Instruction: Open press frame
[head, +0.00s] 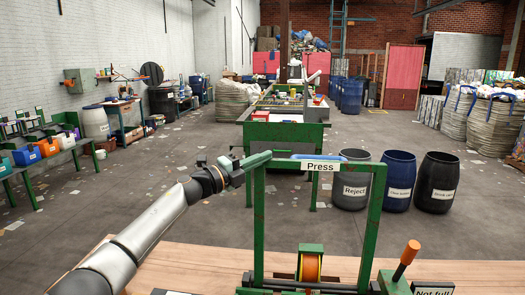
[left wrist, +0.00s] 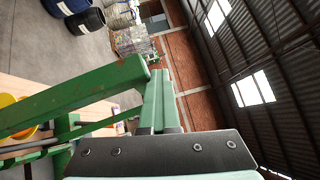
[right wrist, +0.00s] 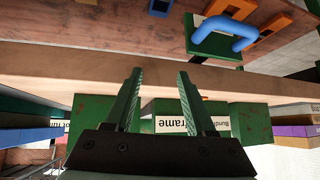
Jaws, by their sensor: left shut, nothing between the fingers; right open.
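The green press frame (head: 375,205) stands upright on the wooden table, with a "Press" label (head: 321,166) on its top bar. An orange roll (head: 311,268) sits low between its posts. My left gripper (head: 268,155) is shut and empty at the frame's top left corner. In the left wrist view, a green bar of the frame (left wrist: 75,97) runs close beside the shut fingers (left wrist: 158,85); I cannot tell whether they touch. My right gripper (right wrist: 158,76) shows only in the right wrist view, open and empty, before the table edge (right wrist: 225,85).
A lever with an orange handle (head: 406,255) stands right of the frame. A blue handle on a green plate (right wrist: 225,35) shows in the right wrist view. Beyond the table are the Reject barrel (head: 351,192), two more barrels and a green sorting belt (head: 285,133). Floor at left is mostly open.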

